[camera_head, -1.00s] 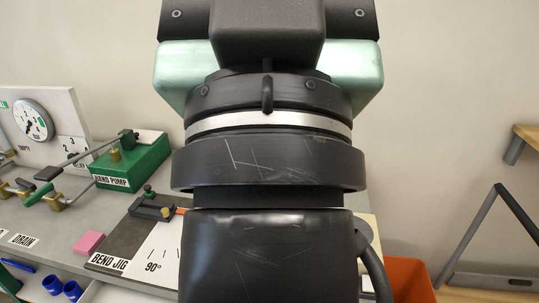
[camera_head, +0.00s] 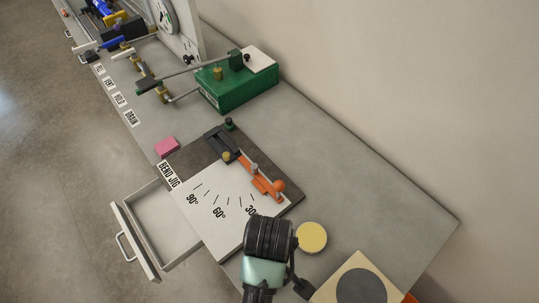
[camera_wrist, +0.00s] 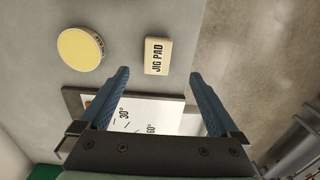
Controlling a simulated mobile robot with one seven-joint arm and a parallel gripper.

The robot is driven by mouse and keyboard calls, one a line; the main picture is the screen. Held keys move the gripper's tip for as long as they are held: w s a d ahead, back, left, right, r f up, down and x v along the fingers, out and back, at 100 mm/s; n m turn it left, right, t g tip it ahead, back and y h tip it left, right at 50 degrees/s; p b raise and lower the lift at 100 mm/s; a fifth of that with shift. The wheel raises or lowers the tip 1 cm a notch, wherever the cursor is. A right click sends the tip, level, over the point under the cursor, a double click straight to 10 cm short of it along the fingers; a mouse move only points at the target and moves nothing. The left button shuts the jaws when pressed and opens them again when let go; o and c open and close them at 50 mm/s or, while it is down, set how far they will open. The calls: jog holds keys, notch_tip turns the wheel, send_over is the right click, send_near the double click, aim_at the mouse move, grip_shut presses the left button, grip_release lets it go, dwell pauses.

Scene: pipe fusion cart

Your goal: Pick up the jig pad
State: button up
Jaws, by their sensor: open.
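My gripper (camera_wrist: 159,74) is open and empty. Its two blue-grey fingers lie to either side of the pad in the picture, with their tips just below it. I see no contact, and the height above the pad is hard to tell.
A round yellow disc (camera_wrist: 80,48) lies left of the pad; it also shows in the head view (camera_head: 312,238). The bend jig board (camera_head: 213,213) with its orange lever (camera_head: 262,184) is close by. A drawer (camera_head: 139,241) stands open. A green pump (camera_head: 236,84) and pink block (camera_head: 167,147) are farther off.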

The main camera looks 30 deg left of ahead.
jog(key=f, duration=0.4)
jog(key=shift+s+a+f, duration=0.15)
jog(key=shift+s+f, duration=0.05)
jog(key=shift+f, duration=0.2)
jog(key=shift+w+a+f+p, duration=0.15)
jog(key=shift+f+p, duration=0.1)
jog(key=shift+f, duration=0.8)
jog(key=shift+w+d+f+p, duration=0.1)
jog(key=shift+w+f+p, duration=0.1)
jog(key=shift+f, duration=0.85)
jog(key=shift+w+a+f+p, duration=0.1)
jog(key=shift+f+p, duration=0.15)
jog(key=shift+f, duration=0.8)
jog(key=c, duration=1.4)
jog(key=shift+c, duration=0.2)
jog(key=shift+r, duration=0.1)
notch_tip(320, 180, up, 10)
jog(key=shift+f+b, duration=0.1)
jog(key=shift+b, duration=0.3)
jog(key=o, duration=0.8)
jog(key=c, duration=0.6)
